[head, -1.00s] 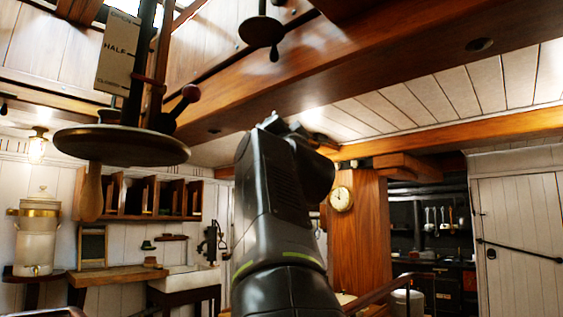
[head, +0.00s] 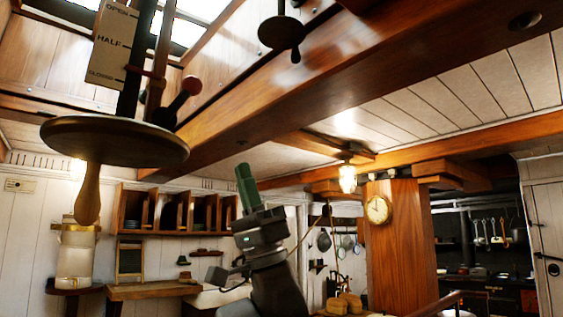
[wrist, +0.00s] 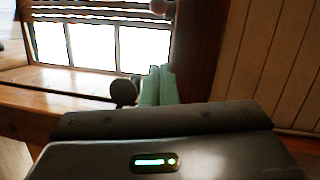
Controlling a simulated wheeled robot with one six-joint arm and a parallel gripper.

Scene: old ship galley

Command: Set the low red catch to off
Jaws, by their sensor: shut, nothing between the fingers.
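A lever with a dark red ball knob (head: 191,86) stands out beside the hanging round wooden disc (head: 115,141) at upper left in the head view. It looks like the red catch, but I see no off mark on it. A smaller red piece (head: 140,70) crosses the rods near the scale plate. My gripper (head: 247,183) is below and right of the disc, apart from it, with green fingers pointing up. The fingers are together and empty. They also show in the wrist view (wrist: 158,86), below a bright skylight.
The scale plate (head: 111,43) reads open, half, closed. A wooden handle (head: 88,193) hangs under the disc. A lit lamp (head: 348,178) hangs right of my gripper.

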